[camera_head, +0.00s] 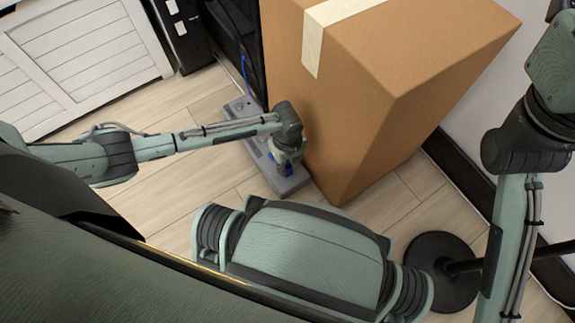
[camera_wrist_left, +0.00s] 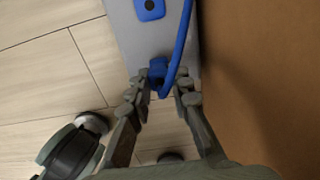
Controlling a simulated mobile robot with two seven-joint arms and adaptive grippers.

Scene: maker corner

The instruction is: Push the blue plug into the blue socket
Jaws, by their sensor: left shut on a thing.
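The blue plug (camera_wrist_left: 158,72) shows in the left wrist view between the fingertips of my left gripper (camera_wrist_left: 163,80), which is shut on it. A blue cord (camera_wrist_left: 181,42) runs up from the plug. The blue socket (camera_wrist_left: 150,8), a rounded blue block with a dark centre, sits on the grey board (camera_wrist_left: 127,32) at the top edge, apart from the plug. In the head view my left gripper (camera_head: 287,162) is over the near half of the grey board (camera_head: 297,182), with a bit of blue at its tip. My right gripper is out of view.
A tall cardboard box (camera_head: 350,110) stands right beside the board, close to my left gripper. A white slatted cabinet (camera_head: 85,60) is at the back left. A round black stand base (camera_head: 437,270) is at the right. Wooden floor (camera_head: 180,205) left of the board is clear.

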